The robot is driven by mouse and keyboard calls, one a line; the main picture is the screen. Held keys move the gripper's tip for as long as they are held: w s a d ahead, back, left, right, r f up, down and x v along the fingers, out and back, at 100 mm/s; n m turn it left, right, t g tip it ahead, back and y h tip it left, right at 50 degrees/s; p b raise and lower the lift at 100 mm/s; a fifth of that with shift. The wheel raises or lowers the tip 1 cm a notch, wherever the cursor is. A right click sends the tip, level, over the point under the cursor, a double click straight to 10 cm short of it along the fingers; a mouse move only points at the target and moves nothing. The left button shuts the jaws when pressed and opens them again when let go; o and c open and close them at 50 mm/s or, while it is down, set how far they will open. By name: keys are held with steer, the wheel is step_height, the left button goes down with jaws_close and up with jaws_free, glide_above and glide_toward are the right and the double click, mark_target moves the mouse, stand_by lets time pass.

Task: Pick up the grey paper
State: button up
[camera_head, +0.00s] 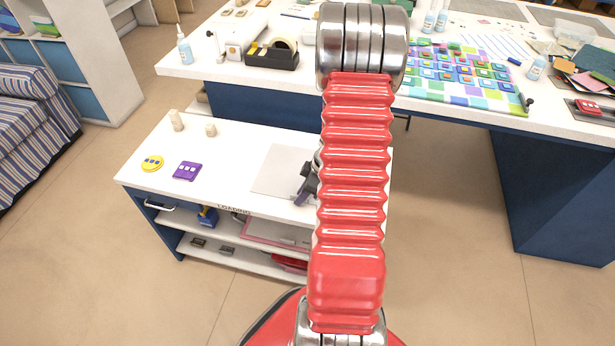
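A pale grey sheet of paper (274,172) lies flat on the right part of the white top of the low cart labelled LOADING (222,186). Its right side is hidden behind my red arm. A dark part that appears to be my gripper (307,186) shows at the left edge of the arm, over or beside the paper's right side. The arm covers most of it. I cannot see both fingertips, whether it is open or shut, or whether it touches the paper.
A yellow round piece (152,163), a purple square piece (187,171) and two small cream cylinders (176,120) are on the cart's left part. Behind stands a long worktable (300,102) with a tape dispenser (272,54) and colourful glass tiles (455,72). Floor is clear at left.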

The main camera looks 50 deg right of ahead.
jaws_close()
steer(key=shift+r, duration=0.15)
step_height(320, 180, up, 10)
stand_by(0.8)
stand_by(0.4)
